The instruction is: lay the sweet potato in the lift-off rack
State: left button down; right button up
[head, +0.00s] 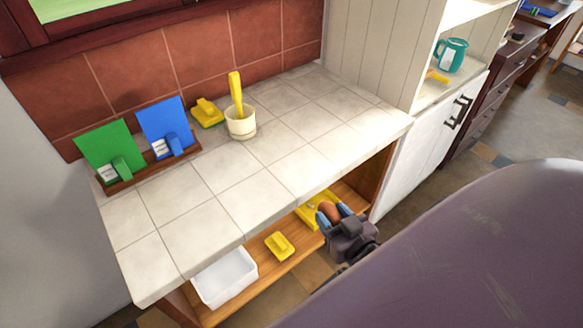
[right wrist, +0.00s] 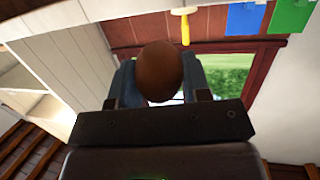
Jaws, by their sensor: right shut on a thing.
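The sweet potato (head: 331,213) is brown and rounded. My right gripper (head: 329,211) is shut on it, in front of the lower shelf at the right end of the counter. In the right wrist view the sweet potato (right wrist: 160,70) sits between the two blue fingers of the gripper (right wrist: 160,82). A yellow tray-like thing (head: 307,216) lies on the lower shelf just beside and behind the gripper, partly hidden; I cannot tell whether it is the lift-off rack. I cannot tell whether the potato touches it. My left gripper is not in view.
The tiled counter (head: 200,211) overhangs the wooden shelf (head: 263,267). A white bin (head: 224,279) and a yellow block (head: 279,245) stand on that shelf. On the counter are a wooden holder (head: 150,174) with green and blue cards, and a cream pot (head: 241,124).

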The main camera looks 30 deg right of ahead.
send_near(293, 171)
jog(key=w, duration=0.1)
jog(key=w+r, duration=0.1)
jog(key=w, duration=0.3)
jog(key=shift+w+d+r+p, duration=0.15)
jog(key=shift+d+r+p, duration=0.15)
jog(key=shift+d, duration=0.1)
jog(key=x, duration=0.4)
jog(key=shift+r, duration=0.3)
jog(key=shift+w+p, duration=0.4)
jog(key=shift+p, duration=0.05)
jog(key=shift+f, duration=0.15)
jog(key=shift+f, duration=0.2)
jog(key=o, duration=1)
jog(key=shift+c, duration=0.2)
jog(key=shift+o, duration=0.2)
